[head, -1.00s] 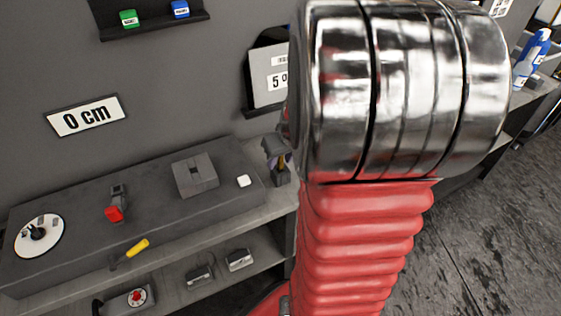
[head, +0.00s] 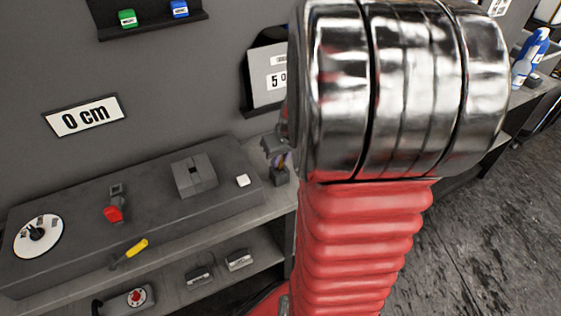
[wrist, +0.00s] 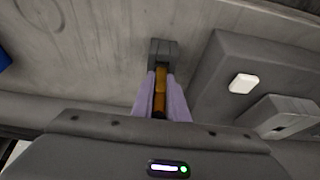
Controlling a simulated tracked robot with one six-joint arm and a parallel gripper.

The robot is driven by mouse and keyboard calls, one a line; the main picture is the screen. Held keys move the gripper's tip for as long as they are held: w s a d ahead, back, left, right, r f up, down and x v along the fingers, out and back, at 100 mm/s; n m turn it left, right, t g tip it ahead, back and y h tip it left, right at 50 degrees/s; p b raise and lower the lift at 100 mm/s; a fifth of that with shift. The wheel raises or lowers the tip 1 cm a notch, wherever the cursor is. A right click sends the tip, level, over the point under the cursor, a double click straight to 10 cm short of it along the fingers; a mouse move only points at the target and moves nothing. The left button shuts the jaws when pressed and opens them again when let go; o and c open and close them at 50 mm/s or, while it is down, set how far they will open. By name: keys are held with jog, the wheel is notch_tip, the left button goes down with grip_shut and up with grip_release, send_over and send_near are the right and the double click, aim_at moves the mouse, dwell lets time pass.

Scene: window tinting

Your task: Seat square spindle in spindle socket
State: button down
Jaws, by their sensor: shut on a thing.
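My gripper (wrist: 161,84) is shut on the square spindle (wrist: 160,103), an orange-brown bar between its two purple fingers in the wrist view. A small dark grey block, which looks like the spindle socket (wrist: 162,48), stands on the shelf just beyond the fingertips and in line with the spindle. In the head view my gripper (head: 277,157) shows small beside my arm, with the dark block (head: 280,176) directly below it. The spindle's far end is hidden at the block, so I cannot tell whether it is inside or only above it.
A raised dark bench (head: 140,220) lies to the left, carrying a grey slotted block (head: 194,176), a small white piece (head: 243,180), a red-tipped tool (head: 115,205) and a white disc (head: 38,236). A yellow-handled tool (head: 136,247) lies in front. A wall panel (head: 268,77) stands behind the gripper.

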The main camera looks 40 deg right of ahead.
jog(key=shift+r, duration=0.15)
notch_tip(320, 180, up, 10)
jog(key=shift+f, duration=0.15)
dwell(0.5)
dwell(0.8)
